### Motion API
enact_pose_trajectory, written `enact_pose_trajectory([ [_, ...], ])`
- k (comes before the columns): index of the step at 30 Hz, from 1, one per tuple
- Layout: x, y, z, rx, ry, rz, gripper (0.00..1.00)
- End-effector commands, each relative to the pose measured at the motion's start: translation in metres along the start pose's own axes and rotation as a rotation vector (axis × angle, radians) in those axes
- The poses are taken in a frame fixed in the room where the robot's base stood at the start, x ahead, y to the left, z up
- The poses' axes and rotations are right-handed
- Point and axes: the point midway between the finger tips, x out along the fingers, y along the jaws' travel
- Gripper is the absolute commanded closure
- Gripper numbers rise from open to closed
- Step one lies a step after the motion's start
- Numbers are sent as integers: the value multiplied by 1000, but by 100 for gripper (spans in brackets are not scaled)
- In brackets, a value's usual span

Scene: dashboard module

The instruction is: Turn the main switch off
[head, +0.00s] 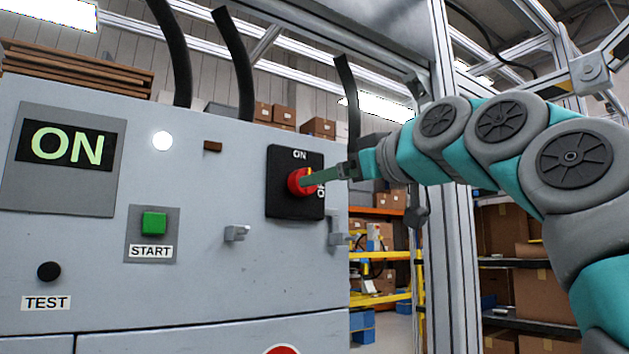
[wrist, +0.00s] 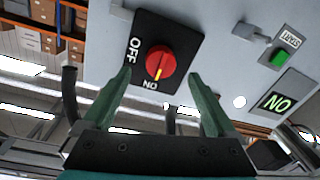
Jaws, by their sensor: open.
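The main switch has a black square plate (head: 284,205) with ON at its top and OFF on its right side, partly covered. Its red knob (head: 295,182) is at the plate's middle. In the wrist view, which is inverted, the knob (wrist: 162,60) has a yellow mark pointing at ON. My gripper (head: 312,179) comes in from the right, its fingers overlapping the knob in the head view. In the wrist view my gripper (wrist: 160,74) is open, one finger on each side of the knob. I cannot tell whether they touch it.
The grey panel holds a lit ON display (head: 67,147), a white lamp (head: 162,141), a green START button (head: 154,222) and a black TEST button (head: 49,271). A metal frame post (head: 459,240) stands to the right.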

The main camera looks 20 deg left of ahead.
Motion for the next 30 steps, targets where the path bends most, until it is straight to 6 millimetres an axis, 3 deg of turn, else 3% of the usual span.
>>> enact_pose_trajectory([
  [9,48,0,-4,-1,-2,0,8],
  [20,58,0,0,1,-2,0,8],
  [30,58,0,1,1,-2,0,46],
])
